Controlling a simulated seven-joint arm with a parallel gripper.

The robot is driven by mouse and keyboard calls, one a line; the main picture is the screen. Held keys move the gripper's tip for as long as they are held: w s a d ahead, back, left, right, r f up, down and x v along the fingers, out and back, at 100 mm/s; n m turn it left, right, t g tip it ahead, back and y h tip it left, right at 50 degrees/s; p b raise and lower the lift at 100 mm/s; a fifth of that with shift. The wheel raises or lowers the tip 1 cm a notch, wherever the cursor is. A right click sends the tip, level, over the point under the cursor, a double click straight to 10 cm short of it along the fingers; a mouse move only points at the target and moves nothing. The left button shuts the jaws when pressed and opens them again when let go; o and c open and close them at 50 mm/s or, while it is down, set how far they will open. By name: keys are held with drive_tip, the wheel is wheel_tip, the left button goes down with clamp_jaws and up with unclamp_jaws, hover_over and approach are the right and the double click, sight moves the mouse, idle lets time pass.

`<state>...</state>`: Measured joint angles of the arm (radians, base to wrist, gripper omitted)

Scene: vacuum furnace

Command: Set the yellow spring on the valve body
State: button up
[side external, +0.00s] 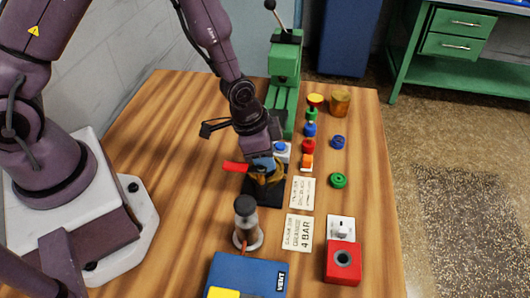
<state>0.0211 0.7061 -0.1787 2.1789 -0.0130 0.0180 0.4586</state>
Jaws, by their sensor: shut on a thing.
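My gripper (262,161) points down over the brass-coloured valve body (271,178), which stands on a black base plate (264,194) near the middle of the table. A red lever (236,167) sticks out to the left there. My gripper is shut on a small yellow piece, which seems to be the yellow spring. The fingers and the brass parts hide most of it. I cannot tell whether the spring touches the valve body or is just above it.
A green press (285,70) stands behind. Several small coloured parts (309,130) and an amber cup (340,103) are on the right. A dark-capped cylinder (246,222), blue box (246,275), red box (342,262) and label cards (297,232) lie in front.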

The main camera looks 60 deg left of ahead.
drive_tip(key=shift+f, duration=0.25)
drive_tip(key=o, duration=1.1)
drive_tip(key=shift+s, duration=0.1)
drive_tip(key=shift+o, duration=0.2)
drive_tip(key=shift+d, duration=0.1)
drive_tip(key=shift+c, duration=0.4)
drive_tip(key=shift+r, duration=0.15)
drive_tip(key=shift+o, duration=0.2)
drive_tip(key=shift+r, duration=1.25)
drive_tip(key=shift+o, duration=1)
drive_tip(key=shift+r, duration=2.4)
